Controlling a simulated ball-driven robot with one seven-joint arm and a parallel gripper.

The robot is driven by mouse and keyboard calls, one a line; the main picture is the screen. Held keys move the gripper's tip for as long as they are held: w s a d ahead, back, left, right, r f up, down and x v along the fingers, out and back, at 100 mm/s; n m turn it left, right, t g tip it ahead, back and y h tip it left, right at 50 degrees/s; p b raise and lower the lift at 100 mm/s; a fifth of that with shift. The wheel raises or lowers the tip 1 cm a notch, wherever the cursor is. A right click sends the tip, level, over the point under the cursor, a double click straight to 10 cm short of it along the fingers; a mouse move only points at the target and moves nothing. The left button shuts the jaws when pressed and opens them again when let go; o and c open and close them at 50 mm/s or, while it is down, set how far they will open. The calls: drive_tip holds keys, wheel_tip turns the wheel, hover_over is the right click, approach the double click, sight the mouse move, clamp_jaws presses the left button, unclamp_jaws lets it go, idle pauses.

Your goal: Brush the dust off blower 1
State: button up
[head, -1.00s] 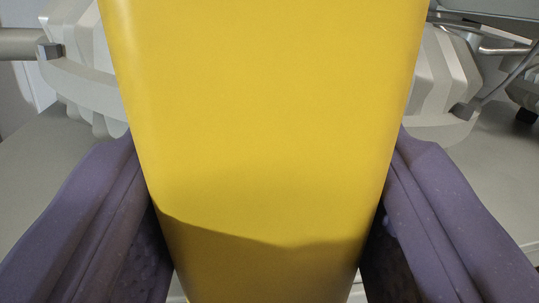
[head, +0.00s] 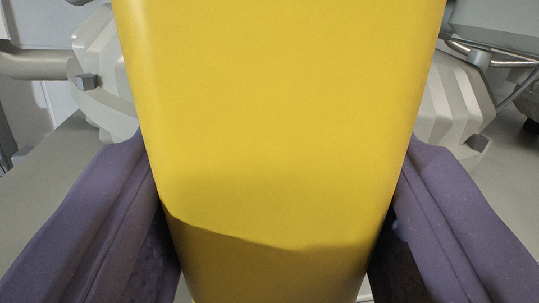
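A large yellow object (head: 280,130) with a smooth, tapering body fills the middle of the head view. My gripper (head: 275,220) has one purple finger on each side of it, both against its sides, so it is shut on this object. I see only part of the object; no bristles show, and I cannot tell if it is the brush. Behind it is a pale, ribbed housing, perhaps a blower, showing at left (head: 105,75) and right (head: 455,105). Its middle is hidden by the yellow object. I see no number and cannot make out dust.
A grey pipe (head: 35,65) runs into the housing from the left. Thin metal rods (head: 500,55) and other equipment stand at the upper right. A pale flat surface (head: 50,170) lies below, bare at left and right.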

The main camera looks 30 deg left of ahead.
drive_tip(key=w+d, duration=0.1)
drive_tip(key=d, duration=0.1)
drive_tip(key=w+d, duration=0.2)
drive_tip(key=shift+w+f, duration=0.1)
idle(0.3)
drive_tip(key=shift+s+a+b, duration=0.85)
drive_tip(key=shift+a+b, duration=0.25)
drive_tip(key=shift+b, duration=0.15)
drive_tip(key=shift+s+a+b, duration=0.75)
drive_tip(key=shift+a, duration=0.15)
drive_tip(key=shift+s+a+b, duration=0.7)
drive_tip(key=shift+a+b, duration=0.05)
drive_tip(key=shift+a, duration=0.15)
drive_tip(key=r+b+v, duration=0.1)
drive_tip(key=v, duration=0.5)
drive_tip(key=shift+s+d, duration=0.1)
